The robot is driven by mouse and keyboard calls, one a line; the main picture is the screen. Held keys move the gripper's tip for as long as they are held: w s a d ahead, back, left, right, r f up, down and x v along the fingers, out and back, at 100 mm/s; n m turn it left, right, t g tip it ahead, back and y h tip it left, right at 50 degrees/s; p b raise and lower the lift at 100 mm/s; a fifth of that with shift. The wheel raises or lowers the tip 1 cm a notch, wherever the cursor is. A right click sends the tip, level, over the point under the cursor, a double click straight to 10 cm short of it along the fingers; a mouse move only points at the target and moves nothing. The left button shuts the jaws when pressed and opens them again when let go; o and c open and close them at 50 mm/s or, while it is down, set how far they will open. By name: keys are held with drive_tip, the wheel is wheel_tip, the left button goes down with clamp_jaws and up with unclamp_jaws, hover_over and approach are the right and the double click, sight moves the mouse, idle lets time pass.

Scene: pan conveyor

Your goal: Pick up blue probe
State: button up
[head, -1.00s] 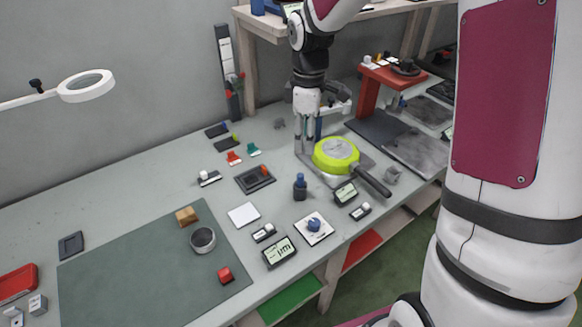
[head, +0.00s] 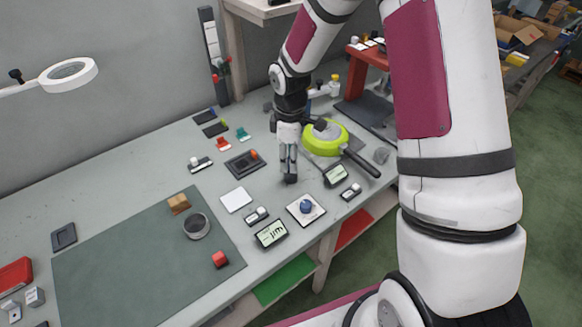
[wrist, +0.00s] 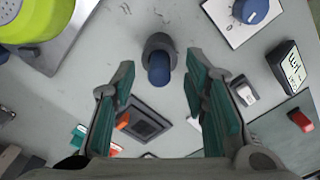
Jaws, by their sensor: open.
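The blue probe (wrist: 159,70) stands in a dark round holder (wrist: 157,44) on the bench, ahead of the fingertips and roughly centred between them in the wrist view. In the head view my gripper (head: 288,164) hangs pointing down over that spot and hides the probe. My gripper's two green-padded fingers (wrist: 158,84) are spread apart, with nothing held between them. I cannot tell how far the tips are above the probe.
A lime-green round pan (head: 325,139) with a dark handle lies just right of my gripper. A blue knob on a white plate (head: 318,216), a small meter (head: 271,234) and a dark square tray (head: 238,168) are nearby. The green mat (head: 130,262) is mostly clear.

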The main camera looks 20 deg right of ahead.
drive_tip(key=shift+f, duration=0.75)
drive_tip(key=shift+c, duration=0.6)
clamp_jaws()
